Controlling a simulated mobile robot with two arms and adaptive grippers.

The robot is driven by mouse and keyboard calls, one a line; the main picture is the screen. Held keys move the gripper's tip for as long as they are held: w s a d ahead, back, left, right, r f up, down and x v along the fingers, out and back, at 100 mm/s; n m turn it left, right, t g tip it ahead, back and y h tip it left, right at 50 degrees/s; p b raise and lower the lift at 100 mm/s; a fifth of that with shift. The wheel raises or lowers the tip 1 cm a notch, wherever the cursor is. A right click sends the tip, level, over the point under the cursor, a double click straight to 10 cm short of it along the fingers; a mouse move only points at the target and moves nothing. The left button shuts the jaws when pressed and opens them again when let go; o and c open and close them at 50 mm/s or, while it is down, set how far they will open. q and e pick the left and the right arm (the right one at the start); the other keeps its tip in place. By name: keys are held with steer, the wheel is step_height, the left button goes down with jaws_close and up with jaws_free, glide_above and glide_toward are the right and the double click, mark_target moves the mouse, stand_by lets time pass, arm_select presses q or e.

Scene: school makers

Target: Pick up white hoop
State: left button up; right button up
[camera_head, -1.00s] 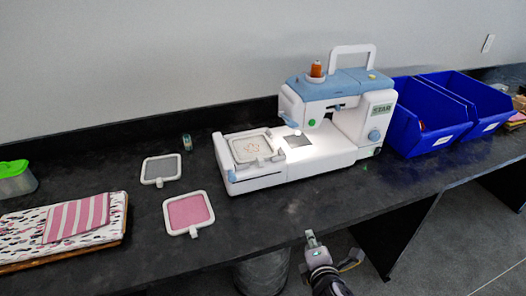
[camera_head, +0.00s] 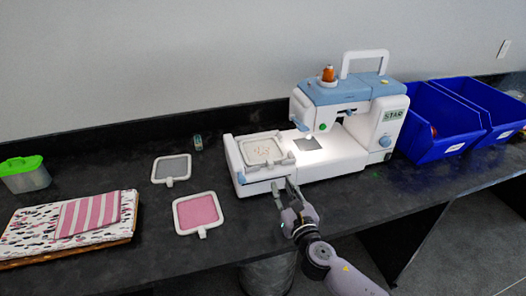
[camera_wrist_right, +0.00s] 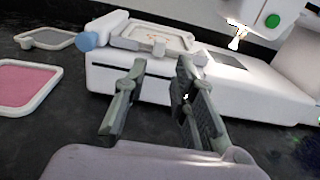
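A white hoop (camera_head: 263,148) with pale, patterned cloth sits on the left arm bed of the sewing machine (camera_head: 345,150); it also shows in the right wrist view (camera_wrist_right: 150,38). A white-framed hoop with pink cloth (camera_head: 198,212) and a pale-framed hoop with grey cloth (camera_head: 171,168) lie flat on the table to the left. My right gripper (camera_head: 283,187) is at the front of the machine, just below the hoop on it. In the right wrist view its two fingers (camera_wrist_right: 160,68) are apart with nothing between them. My left gripper is not in view.
Two blue bins (camera_head: 440,125) stand right of the machine. Folded patterned and striped cloth (camera_head: 60,220) lies at the left, near a green-lidded box (camera_head: 25,175). A small item (camera_head: 198,142) stands at the back. The black table (camera_head: 120,180) has bare room around the loose hoops.

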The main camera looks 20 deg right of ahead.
mark_target(271, 165)
steer(key=w, duration=0.9)
steer(key=shift+w+a, duration=0.15)
steer(key=shift+w, duration=0.05)
steer(key=shift+c, duration=0.6)
jaws_close()
